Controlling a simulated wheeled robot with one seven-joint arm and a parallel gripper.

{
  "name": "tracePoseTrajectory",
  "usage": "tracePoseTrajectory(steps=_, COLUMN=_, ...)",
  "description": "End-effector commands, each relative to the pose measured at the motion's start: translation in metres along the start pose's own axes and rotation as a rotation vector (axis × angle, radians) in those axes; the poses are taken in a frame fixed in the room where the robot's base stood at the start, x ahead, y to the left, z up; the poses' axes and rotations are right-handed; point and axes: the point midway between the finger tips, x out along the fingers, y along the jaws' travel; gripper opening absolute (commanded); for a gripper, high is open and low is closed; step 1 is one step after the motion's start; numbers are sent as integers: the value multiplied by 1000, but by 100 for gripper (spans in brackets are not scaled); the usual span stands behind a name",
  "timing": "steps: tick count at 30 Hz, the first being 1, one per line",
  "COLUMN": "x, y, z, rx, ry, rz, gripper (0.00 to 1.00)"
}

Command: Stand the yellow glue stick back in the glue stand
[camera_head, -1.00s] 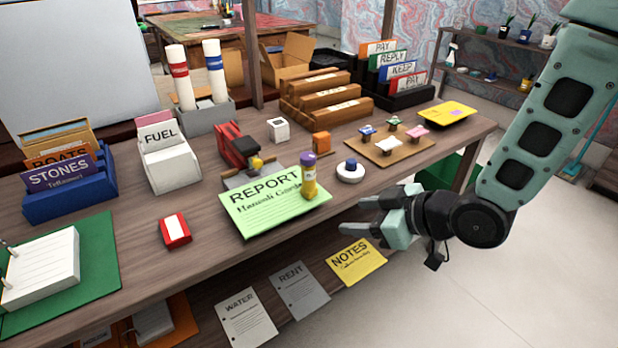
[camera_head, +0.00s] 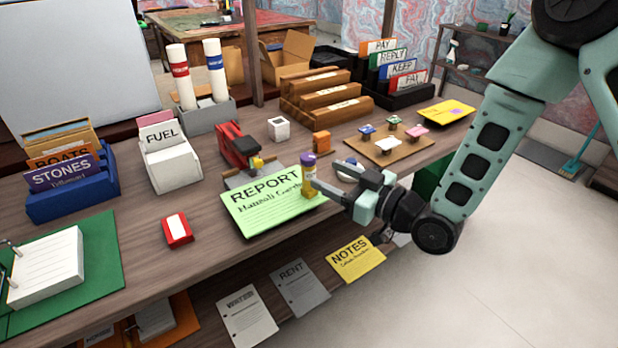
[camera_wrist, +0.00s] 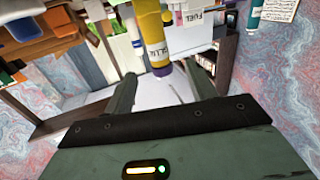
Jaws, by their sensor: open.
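The yellow glue stick (camera_head: 309,177), with a purple cap, stands upright on the right part of the green REPORT sheet (camera_head: 262,207). It also shows in the wrist view (camera_wrist: 151,32), between my fingers in the picture. My gripper (camera_head: 325,175) is open and empty, level with the desk edge, its fingertips close to the glue stick's right side. I cannot tell whether they touch it. A white round base with a blue middle (camera_head: 347,168) is partly hidden behind my fingers. It may be the glue stand, but I cannot tell for sure.
An orange block (camera_head: 321,143) and a white cube (camera_head: 279,128) stand behind the glue stick. A red stapler-like tool (camera_head: 236,146) is left of them. A board (camera_head: 405,151) with small stamps lies to the right.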

Motion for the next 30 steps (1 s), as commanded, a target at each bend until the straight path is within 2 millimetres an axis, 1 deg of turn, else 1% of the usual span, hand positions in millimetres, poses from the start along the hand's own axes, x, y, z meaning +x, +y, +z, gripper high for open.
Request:
tracePoseTrajectory(steps=1, x=10, y=-1, z=-1, rx=0, ry=1, rz=-1, gripper=56)
tracePoseTrajectory(steps=3, x=20, y=0, z=-1, rx=-1, ry=1, rz=0, gripper=56)
tracePoseTrajectory(steps=11, x=39, y=0, z=-1, rx=1, ry=0, rz=0, gripper=56)
tracePoseTrajectory(steps=19, x=76, y=0, z=-2, rx=0, ry=0, rz=0, gripper=56)
tracePoseTrajectory(steps=22, x=83, y=0, z=-1, rx=0, ry=-1, rz=0, gripper=56)
tracePoseTrajectory(steps=29, x=84, y=0, z=-1, rx=0, ry=-2, rz=0, gripper=56)
tracePoseTrajectory(steps=30, x=84, y=0, z=-1, rx=0, ry=-2, rz=0, gripper=48)
